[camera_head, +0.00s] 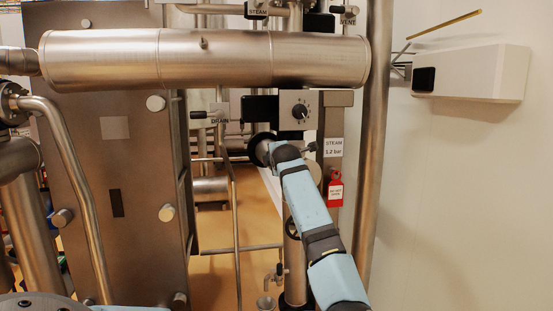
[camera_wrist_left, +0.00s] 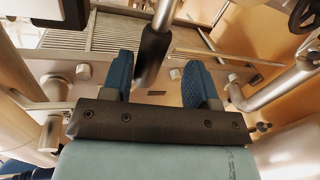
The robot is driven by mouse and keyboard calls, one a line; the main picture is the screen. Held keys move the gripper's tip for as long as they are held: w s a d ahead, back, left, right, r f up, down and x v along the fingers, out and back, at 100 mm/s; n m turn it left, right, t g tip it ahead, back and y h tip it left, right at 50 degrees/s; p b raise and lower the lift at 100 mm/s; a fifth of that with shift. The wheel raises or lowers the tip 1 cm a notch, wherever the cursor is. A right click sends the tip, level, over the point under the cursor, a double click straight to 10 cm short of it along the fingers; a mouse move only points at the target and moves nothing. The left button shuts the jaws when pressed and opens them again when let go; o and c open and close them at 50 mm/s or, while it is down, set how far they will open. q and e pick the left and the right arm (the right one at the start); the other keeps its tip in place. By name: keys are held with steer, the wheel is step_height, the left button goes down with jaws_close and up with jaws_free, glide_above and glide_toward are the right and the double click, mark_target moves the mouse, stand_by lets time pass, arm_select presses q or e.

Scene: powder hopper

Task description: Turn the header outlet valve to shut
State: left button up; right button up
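The steel header cylinder (camera_head: 205,59) lies across the top of the head view. I cannot tell which valve is its outlet valve. My right arm comes in from the lower right; its gripper (camera_head: 272,151) is at a dark round fitting (camera_head: 259,149) on the pipework below the dial box. Its fingers are too small and hidden to read. In the left wrist view my left gripper (camera_wrist_left: 160,82) has its two blue fingers wide apart. A steel rod with a black sleeve (camera_wrist_left: 153,55) shows in the gap between them; I cannot tell its depth. The left gripper is not visible in the head view.
A dial box (camera_head: 300,111) sits under the header. A large steel panel (camera_head: 112,165) stands left; a vertical pipe (camera_head: 374,140) stands right. Pipes surround the fingers in the wrist view.

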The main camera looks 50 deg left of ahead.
arm_select(q)
steer(key=shift+a, duration=0.1)
stand_by(0.3)
steer(key=v, duration=1.3)
steer(key=shift+s+d, duration=0.2)
steer(key=shift+d, duration=0.15)
